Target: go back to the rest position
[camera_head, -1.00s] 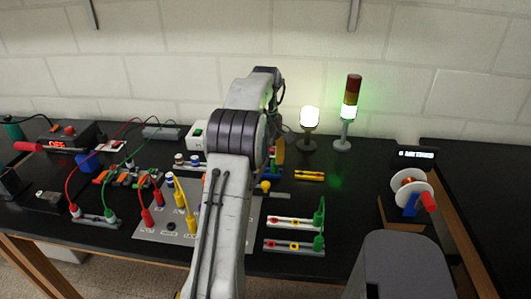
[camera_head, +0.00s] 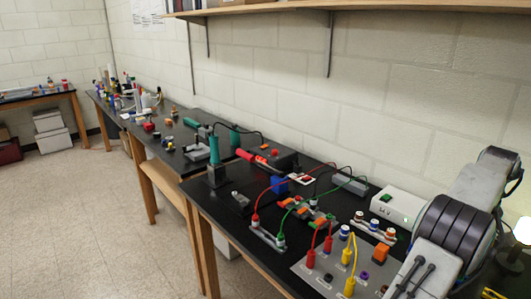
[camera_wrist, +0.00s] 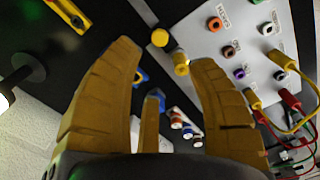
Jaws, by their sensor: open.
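In the head view only my arm shows, at the right edge; the gripper itself is out of that picture. The same grey panel (camera_head: 325,270) lies left of my arm, with red and yellow plugs in it.
A white power supply box (camera_head: 398,207) stands near the wall by my arm. Red and green leads run to terminal blocks. A soldering-type station (camera_head: 275,155) sits further left. More benches (camera_head: 165,145) run along the wall. The floor (camera_head: 90,220) at left is clear.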

